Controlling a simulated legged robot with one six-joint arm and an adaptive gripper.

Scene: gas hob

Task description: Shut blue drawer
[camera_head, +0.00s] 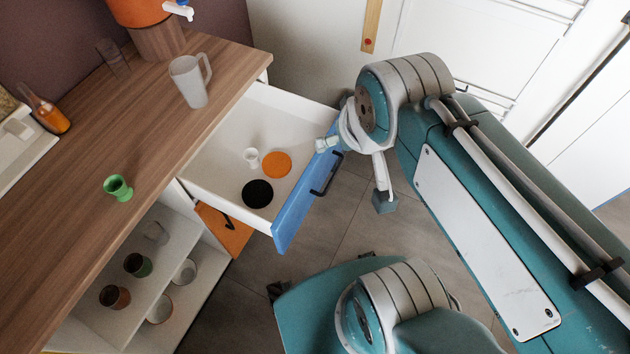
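The blue drawer (302,205) is pulled well out from under the wooden counter. Its blue front has a black handle (328,176). Inside lie a small white cup (251,157), an orange disc (277,164) and a black disc (257,194). My gripper (355,173) is at the far end of the blue front. Its fingers are spread apart, one near the front's top edge and the other outside, over the floor. I cannot tell whether the near finger touches the front.
An orange front (225,229) sits below the drawer. Open shelves (190,228) with cups are at the left. A pitcher (190,80) and a green cup (118,188) stand on the counter (60,215).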

